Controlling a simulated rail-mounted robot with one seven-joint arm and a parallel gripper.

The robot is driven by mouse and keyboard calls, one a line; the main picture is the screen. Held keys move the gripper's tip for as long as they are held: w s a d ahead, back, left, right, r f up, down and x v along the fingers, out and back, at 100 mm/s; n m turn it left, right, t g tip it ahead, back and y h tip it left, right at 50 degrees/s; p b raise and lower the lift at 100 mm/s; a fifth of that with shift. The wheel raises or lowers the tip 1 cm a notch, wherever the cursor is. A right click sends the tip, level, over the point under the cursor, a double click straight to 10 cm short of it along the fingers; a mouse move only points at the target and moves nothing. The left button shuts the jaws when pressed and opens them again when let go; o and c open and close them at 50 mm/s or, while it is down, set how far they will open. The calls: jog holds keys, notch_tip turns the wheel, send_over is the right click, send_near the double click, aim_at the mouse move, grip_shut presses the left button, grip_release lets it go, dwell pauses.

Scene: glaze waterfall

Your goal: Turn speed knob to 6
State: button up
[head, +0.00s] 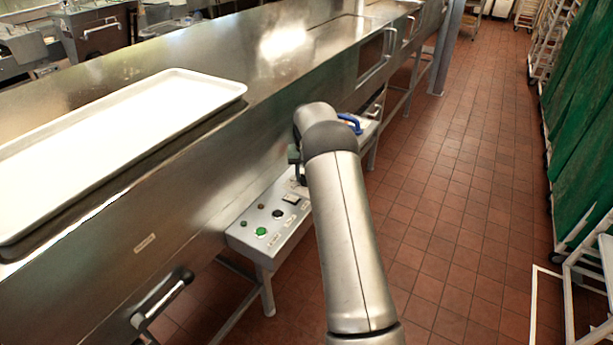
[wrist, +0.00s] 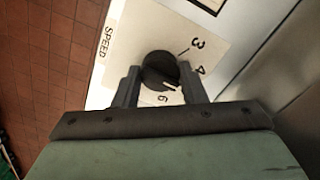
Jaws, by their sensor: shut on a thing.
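The black round speed knob (wrist: 160,70) sits on a pale dial plate (wrist: 150,30) marked SPEED in the wrist view. The numbers 3, 4 and 6 show around it. The white pointer mark on the knob points between 4 and 6, toward the gap where the right finger covers the plate. My gripper (wrist: 160,82) is shut on the knob, with one finger on each side. In the head view my arm hides the knob and most of the gripper.
The control box (head: 243,236) carries a green button (head: 261,231) and a black button (head: 278,213). A steel machine with a white tray (head: 120,115) on top stands behind it. A blue handle (head: 350,123) shows beyond my arm.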

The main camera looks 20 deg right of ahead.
jog(key=m, duration=0.5)
jog(key=shift+m, duration=0.3)
jog(key=m, duration=0.5)
jog(key=shift+w+m, duration=0.1)
jog(key=shift+m, duration=0.2)
jog(key=o, duration=1)
jog(key=shift+r, duration=0.1)
notch_tip(320, 180, up, 17)
jog(key=shift+r, duration=0.15)
